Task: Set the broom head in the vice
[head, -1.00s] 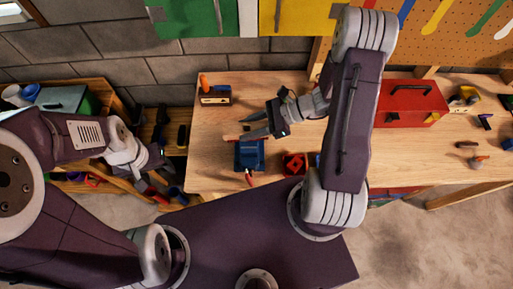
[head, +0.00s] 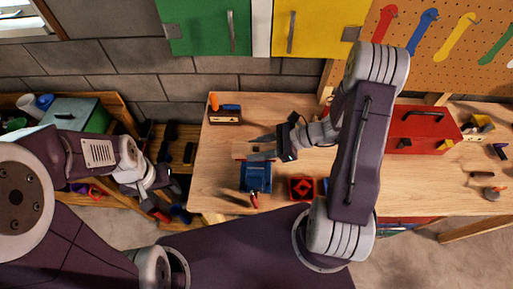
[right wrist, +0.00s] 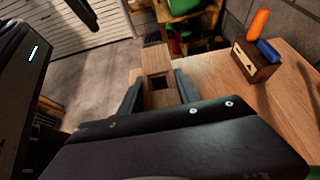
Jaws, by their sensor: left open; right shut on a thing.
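The broom head (right wrist: 158,82), a wooden block with a square hole, sits between the two fingers of my right gripper (right wrist: 158,92) in the right wrist view. In the head view the right gripper (head: 258,147) is shut on the broom head and holds it at the far edge of the blue vice (head: 256,178). I cannot tell whether the block touches the vice or lies between its jaws. The vice stands on the workbench, with a red-ended handle towards me. My left gripper (head: 158,200) is open and empty, left of the bench near the low shelf.
The wooden workbench (head: 215,180) carries a small wooden holder (head: 225,117) with orange and blue items. A red block (head: 301,188) stands right of the vice, and a red toolbox (head: 418,130) further right. My right arm hides part of the bench.

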